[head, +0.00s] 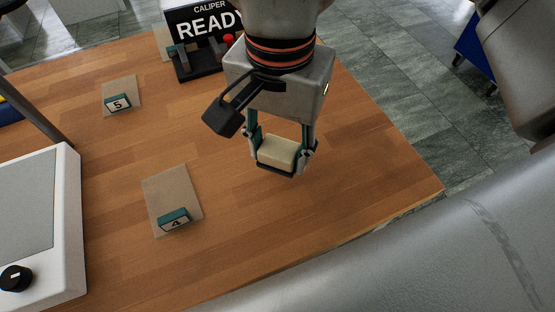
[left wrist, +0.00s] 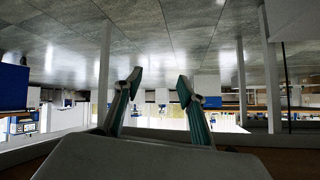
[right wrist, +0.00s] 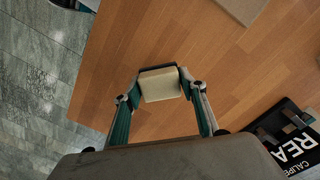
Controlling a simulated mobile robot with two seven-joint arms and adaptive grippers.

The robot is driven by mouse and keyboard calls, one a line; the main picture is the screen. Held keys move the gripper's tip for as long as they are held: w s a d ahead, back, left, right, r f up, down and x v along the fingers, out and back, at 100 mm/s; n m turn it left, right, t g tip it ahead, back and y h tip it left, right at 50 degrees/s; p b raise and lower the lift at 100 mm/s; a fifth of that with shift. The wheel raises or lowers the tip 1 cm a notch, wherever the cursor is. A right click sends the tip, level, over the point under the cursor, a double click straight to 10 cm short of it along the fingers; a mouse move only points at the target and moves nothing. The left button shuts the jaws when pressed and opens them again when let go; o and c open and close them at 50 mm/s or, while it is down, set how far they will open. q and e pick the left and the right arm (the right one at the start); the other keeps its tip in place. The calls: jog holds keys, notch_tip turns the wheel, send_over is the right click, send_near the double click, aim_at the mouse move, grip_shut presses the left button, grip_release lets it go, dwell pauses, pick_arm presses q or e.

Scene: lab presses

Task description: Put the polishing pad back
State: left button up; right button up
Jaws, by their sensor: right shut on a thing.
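The polishing pad (head: 278,152) is a cream block with a dark edge. My right gripper (head: 281,157) is shut on it and holds it over the wooden table, right of the middle in the head view. In the right wrist view the pad (right wrist: 160,85) sits between the two fingertips. I cannot tell exactly how high it is above the table. My left gripper (left wrist: 156,84) shows in the left wrist view with its fingers apart and nothing between them. It is not in the head view.
Two bare brown mats lie on the wooden table (head: 235,235): one with a label 4 (head: 170,190), one with a label 5 (head: 121,88). A caliper stand with a READY sign (head: 205,28) is at the back. A white device (head: 70,220) stands at left. The table's right corner is clear.

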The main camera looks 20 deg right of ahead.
aim_at(279, 177)
jog(key=shift+f+b, duration=0.3)
jog(key=shift+f, duration=1.85)
jog(key=shift+f, duration=0.15)
jog(key=o, duration=1.1)
notch_tip(279, 177, up, 12)
jog(key=shift+r+p, duration=0.2)
jog(key=shift+p, duration=0.75)
